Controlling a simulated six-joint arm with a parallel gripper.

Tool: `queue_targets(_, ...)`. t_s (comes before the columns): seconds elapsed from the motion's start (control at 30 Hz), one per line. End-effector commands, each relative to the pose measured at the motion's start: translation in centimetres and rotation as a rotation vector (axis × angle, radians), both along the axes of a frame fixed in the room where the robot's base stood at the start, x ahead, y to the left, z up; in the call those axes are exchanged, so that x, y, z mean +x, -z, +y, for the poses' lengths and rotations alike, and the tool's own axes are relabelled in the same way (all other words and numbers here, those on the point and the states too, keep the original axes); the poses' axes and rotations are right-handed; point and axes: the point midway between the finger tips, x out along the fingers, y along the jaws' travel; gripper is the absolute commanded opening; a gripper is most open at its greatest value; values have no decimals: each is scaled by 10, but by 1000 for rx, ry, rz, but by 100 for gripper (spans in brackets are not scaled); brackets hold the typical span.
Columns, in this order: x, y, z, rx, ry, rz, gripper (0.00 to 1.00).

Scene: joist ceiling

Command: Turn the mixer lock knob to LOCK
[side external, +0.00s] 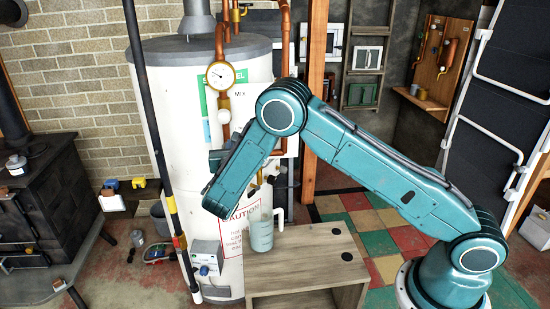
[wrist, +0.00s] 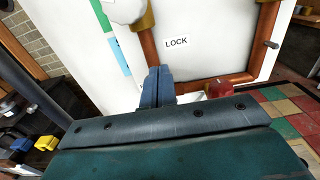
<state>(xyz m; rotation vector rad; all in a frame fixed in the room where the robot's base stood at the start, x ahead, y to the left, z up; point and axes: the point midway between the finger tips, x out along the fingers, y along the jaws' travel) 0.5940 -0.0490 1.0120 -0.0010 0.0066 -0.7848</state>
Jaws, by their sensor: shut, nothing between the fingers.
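The white round knob (side external: 224,116) sits on brass and copper pipework below the pressure gauge, with the word "Mix" printed to its right in the side view. What looks like the same knob (wrist: 122,10) is cut off at the top of the wrist view. The "LOCK" label (wrist: 176,43) is printed on a white panel, below and right of it. My gripper (wrist: 158,72) is shut and empty, its fingertips below the label and apart from the knob in the picture. In the side view my arm hides the fingers and the label. I cannot read the knob's setting.
A gauge (side external: 220,75) and copper pipes front the white tank (side external: 172,100). A red part (wrist: 218,89) lies right of my fingers. A jug (side external: 261,232) stands on a wooden table (side external: 318,255) below my arm. A striped pole (side external: 172,205) stands left.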

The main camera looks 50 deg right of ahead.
Motion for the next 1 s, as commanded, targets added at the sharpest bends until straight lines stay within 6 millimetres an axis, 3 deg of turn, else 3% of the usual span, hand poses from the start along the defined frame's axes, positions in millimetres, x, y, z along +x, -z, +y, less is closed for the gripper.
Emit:
queue_targets(0.27,-3,-2,3,-1,0,-4,0)
queue_targets(1.0,-42,-3,42,-1,0,-6,0)
